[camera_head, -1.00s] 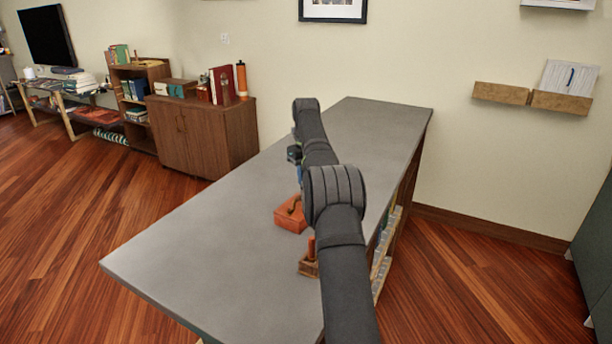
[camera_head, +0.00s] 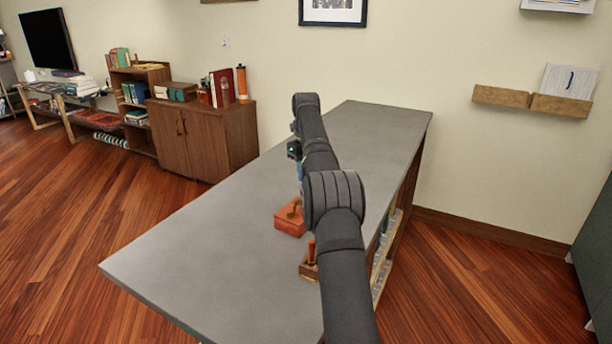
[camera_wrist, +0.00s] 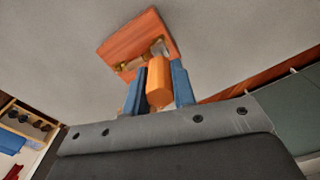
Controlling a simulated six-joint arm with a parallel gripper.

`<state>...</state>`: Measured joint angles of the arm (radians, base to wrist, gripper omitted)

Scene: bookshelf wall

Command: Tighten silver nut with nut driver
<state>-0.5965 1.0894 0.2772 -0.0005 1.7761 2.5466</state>
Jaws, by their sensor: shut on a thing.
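In the wrist view, my gripper (camera_wrist: 159,84) has blue fingers shut on the orange handle of the nut driver (camera_wrist: 158,78). A short silver part shows beyond the handle, over the edge of the red-orange block (camera_wrist: 134,36). A brass-coloured fitting (camera_wrist: 128,66) is on this block, left of the driver. I cannot make out the silver nut or tell whether the driver touches it. In the head view, the block (camera_head: 288,222) sits on the grey tabletop, partly behind my arm. My gripper is mostly hidden there.
A small brown wooden holder (camera_head: 308,270) with an upright orange-red peg stands near the table's right edge, beside my arm. The grey tabletop (camera_head: 220,240) is clear to the left and at the far end. A brown cabinet (camera_head: 205,135) stands beyond the table.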

